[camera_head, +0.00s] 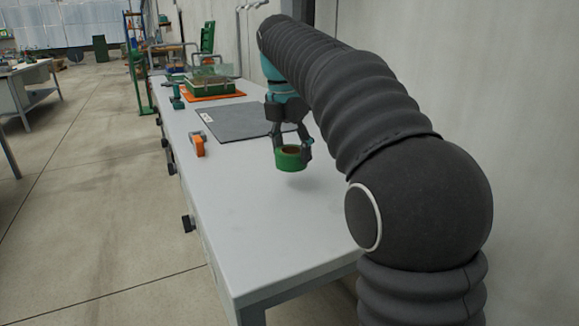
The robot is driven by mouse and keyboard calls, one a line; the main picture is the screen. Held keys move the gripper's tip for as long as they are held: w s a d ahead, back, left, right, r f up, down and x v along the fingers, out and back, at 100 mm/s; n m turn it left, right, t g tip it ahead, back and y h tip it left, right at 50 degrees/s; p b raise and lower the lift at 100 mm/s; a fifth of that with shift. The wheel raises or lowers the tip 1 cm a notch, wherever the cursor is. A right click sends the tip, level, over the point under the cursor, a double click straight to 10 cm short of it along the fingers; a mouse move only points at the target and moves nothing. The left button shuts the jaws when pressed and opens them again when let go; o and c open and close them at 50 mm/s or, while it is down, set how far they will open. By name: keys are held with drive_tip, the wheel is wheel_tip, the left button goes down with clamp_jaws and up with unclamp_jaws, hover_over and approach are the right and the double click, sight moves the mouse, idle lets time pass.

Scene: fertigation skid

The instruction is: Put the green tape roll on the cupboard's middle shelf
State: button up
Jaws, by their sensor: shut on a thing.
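The green tape roll (288,161) is a short ring with a brown inner core. It is held a little above the white bench top, with a faint shadow below it. My gripper (291,148) points down and is shut on the roll, one finger at its left side and one at its right. No cupboard or middle shelf can be made out in this view.
The long white bench (245,220) runs away from me. On it are an orange tool (198,147), a dark grey mat (238,121), a teal tool (177,97) and a green case (210,87). The near bench top is clear. A wall stands at right; open floor (90,200) lies left.

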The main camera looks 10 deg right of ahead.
sight(289, 166)
drive_tip(key=shift+w+a+f, duration=0.15)
drive_tip(key=shift+w+a, duration=0.05)
drive_tip(key=shift+f, duration=0.25)
drive_tip(key=shift+f+b, duration=0.55)
drive_tip(key=shift+f, duration=1.25)
drive_tip(key=shift+f, duration=0.1)
drive_tip(key=o, duration=1.2)
drive_tip(key=shift+c, duration=0.2)
